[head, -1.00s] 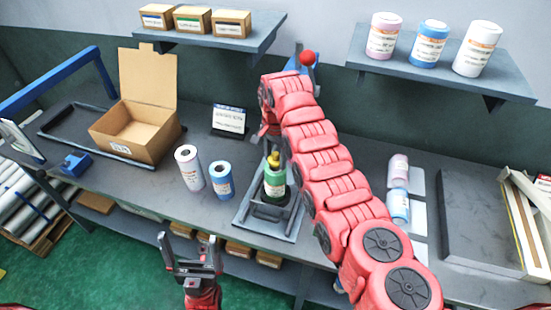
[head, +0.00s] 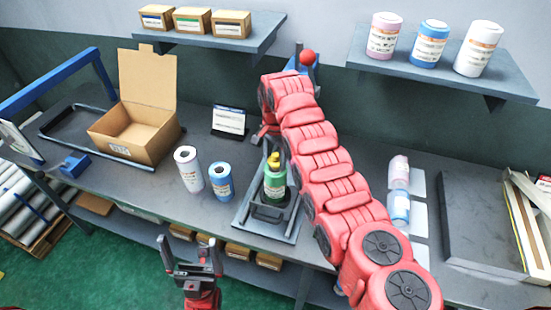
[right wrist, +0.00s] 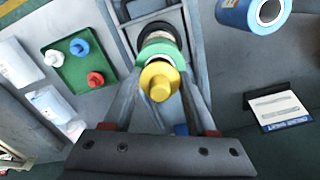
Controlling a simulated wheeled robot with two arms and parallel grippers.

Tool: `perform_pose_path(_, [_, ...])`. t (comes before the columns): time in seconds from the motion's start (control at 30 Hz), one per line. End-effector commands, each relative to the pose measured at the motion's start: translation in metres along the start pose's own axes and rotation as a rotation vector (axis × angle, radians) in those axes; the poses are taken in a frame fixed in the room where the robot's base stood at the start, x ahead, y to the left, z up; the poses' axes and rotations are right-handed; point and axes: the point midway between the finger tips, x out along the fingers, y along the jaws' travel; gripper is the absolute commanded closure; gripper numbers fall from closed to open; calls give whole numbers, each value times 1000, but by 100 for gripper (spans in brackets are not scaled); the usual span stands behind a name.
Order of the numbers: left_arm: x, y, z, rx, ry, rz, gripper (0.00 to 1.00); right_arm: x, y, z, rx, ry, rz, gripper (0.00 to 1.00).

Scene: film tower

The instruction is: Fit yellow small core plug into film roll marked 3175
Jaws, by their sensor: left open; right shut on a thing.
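The yellow core plug (head: 273,161) is at the top of an upright green roll (head: 274,185) on the workbench. In the right wrist view the yellow plug (right wrist: 160,78) lies between the fingers of my right gripper (right wrist: 161,72), shut on it, in line with the green roll (right wrist: 160,48) beyond. I cannot tell how deep the plug sits in the core. The marking 3175 is not readable on any roll. In the head view the right fingertips are hard to make out. My left gripper (head: 190,248) is open and empty in front of the bench.
The green roll stands on a grey fixture (head: 254,211). White (head: 188,168) and blue (head: 221,181) rolls stand left of it. A green tray (right wrist: 64,78) holds blue, red and white plugs. An open carton (head: 133,130) and a sign (head: 229,121) stand behind.

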Motion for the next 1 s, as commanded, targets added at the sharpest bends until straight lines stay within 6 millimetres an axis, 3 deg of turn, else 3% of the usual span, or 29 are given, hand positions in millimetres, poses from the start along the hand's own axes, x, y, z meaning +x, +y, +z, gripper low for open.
perform_pose_path(1.0, [-8, 0, 1, 0, 0, 0, 0, 0, 0, 0, 0, 0, 0, 95])
